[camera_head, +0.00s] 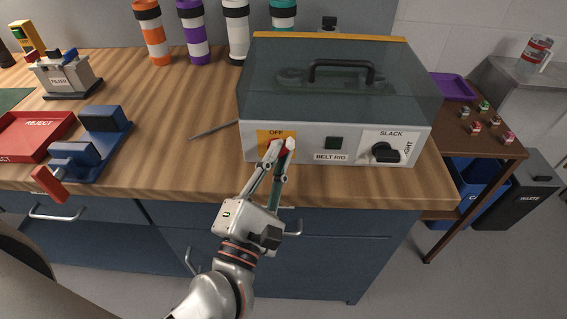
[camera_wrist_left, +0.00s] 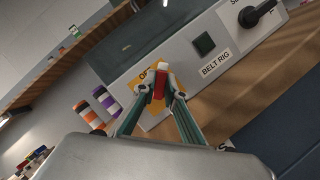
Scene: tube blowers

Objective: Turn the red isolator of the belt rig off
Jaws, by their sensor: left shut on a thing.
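The belt rig (camera_head: 335,120) is a grey box with a clear lid and a black handle, standing on the wooden bench. Its front panel has a yellow plate marked OFF (camera_head: 264,136) with the red isolator (camera_head: 284,150), mostly hidden by my fingers. My left gripper (camera_head: 281,146) is at the plate with its fingers shut on the red isolator. In the left wrist view the red isolator (camera_wrist_left: 160,84) shows between the two fingertips (camera_wrist_left: 160,92). A green square button (camera_head: 333,143) and a black slack/tight knob (camera_head: 385,153) sit further right on the panel. My right gripper is not in view.
A blue vise with a red handle (camera_head: 50,184) and a red reject tray (camera_head: 30,136) lie to the left. A thin grey rod (camera_head: 213,130) lies left of the rig. Banded tubes (camera_head: 152,32) stand behind. A side table with a purple tray (camera_head: 455,87) is at the right.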

